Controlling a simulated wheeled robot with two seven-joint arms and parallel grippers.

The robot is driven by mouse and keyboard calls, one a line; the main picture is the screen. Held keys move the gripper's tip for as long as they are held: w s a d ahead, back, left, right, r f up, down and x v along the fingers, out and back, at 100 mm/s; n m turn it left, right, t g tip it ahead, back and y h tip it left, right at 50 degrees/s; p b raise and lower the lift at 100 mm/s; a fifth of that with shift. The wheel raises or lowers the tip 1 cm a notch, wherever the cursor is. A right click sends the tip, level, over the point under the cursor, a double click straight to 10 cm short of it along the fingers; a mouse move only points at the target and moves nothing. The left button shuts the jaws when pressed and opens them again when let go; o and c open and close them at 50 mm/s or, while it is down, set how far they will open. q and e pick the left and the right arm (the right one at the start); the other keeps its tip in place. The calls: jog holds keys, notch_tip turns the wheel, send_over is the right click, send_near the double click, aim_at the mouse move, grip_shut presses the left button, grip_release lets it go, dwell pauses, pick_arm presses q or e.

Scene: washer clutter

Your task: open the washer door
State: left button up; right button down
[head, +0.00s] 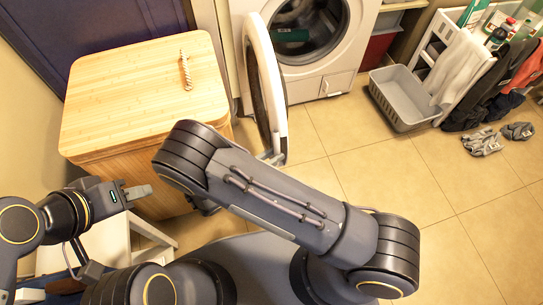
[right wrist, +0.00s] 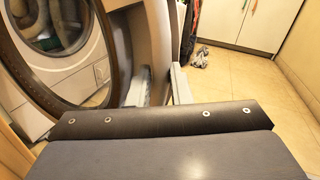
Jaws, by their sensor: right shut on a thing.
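The white washer (head: 340,60) stands at the top of the head view, its round drum opening uncovered. Its door (head: 280,75) is swung wide open to the left and seen nearly edge-on. In the right wrist view the door's dark ring (right wrist: 112,50) and pale rim fill the left and middle. My right gripper (right wrist: 162,80) is shut on the door's rim, one finger on each side. In the head view my right arm hides most of this gripper. My left gripper (head: 138,191) is beside the wooden cabinet, away from the washer; its finger gap is unclear.
A wooden-topped cabinet (head: 120,95) with a small twisted object (head: 185,70) on it stands left of the door. A grey basket (head: 400,100), a white rack (head: 455,50) with clothes and bottles, and shoes (head: 483,142) are at right. The tiled floor in front is clear.

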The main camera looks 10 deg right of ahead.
jog(key=shift+w+a+r+t, duration=0.1)
jog(key=shift+w+a+t, duration=0.2)
jog(key=shift+w, duration=0.4)
jog(key=c, duration=1.6)
grip_release()
jog(key=shift+c, duration=0.2)
jog(key=shift+w, duration=0.1)
jog(key=p+v, duration=0.1)
jog(key=v, duration=0.6)
jog(key=shift+s+a, duration=0.25)
jog(key=shift+s, duration=0.2)
